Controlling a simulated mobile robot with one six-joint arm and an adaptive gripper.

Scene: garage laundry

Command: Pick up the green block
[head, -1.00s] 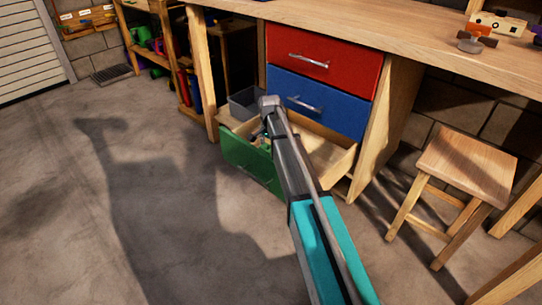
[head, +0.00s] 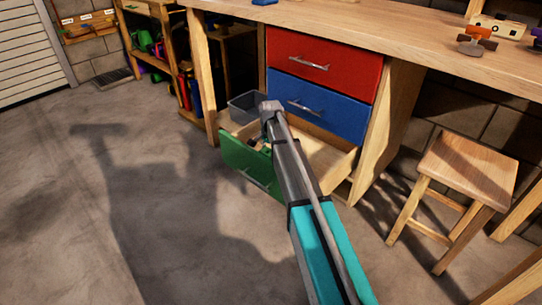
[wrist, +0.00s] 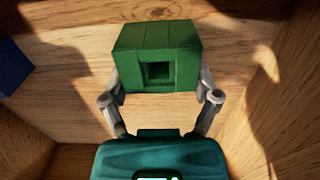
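The green block (wrist: 156,55), with a square hole in its near face, shows in the wrist view over a wooden surface. My gripper (wrist: 159,80) has one grey finger against each side of it, with no clear gap, and looks shut on it. In the head view my gripper (head: 262,143) is low inside the open bottom drawer (head: 325,160), which has a green front. My arm hides part of the drawer, and the block cannot be made out there. Whether the block touches the drawer floor is unclear.
A grey bin (head: 247,104) stands at the drawer's back left. The blue drawer (head: 325,105) and red drawer (head: 325,62) above are shut. The workbench top (head: 390,25) overhangs them. A wooden stool (head: 468,170) stands at right. The floor at left is clear.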

